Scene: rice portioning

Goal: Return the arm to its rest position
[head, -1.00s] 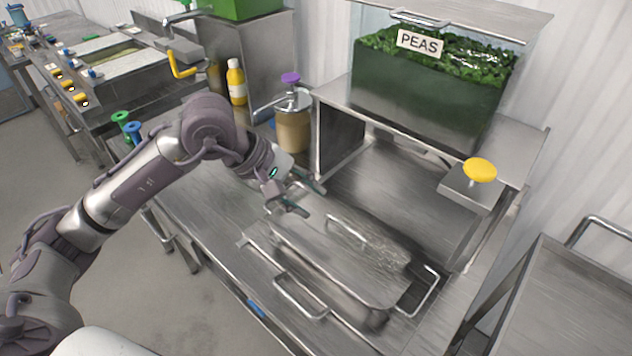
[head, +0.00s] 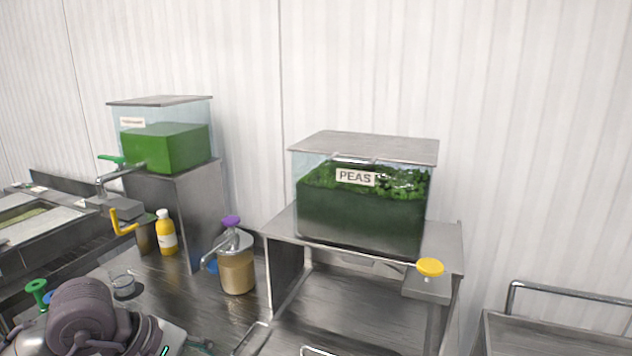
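My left arm (head: 85,315) shows at the bottom left of the head view, cut off by the lower edge. Only a sliver of my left gripper (head: 200,345) shows at the bottom edge, so its opening is hidden. It is near the front of the counter, below the pump jar. My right arm and gripper are not in view.
A peas dispenser (head: 360,215) with a yellow knob (head: 430,267) stands on a steel stand (head: 445,235). Left of it are a pump jar (head: 237,270), a yellow bottle (head: 166,235) and a green-filled tank (head: 165,148). A cart (head: 550,335) stands at right.

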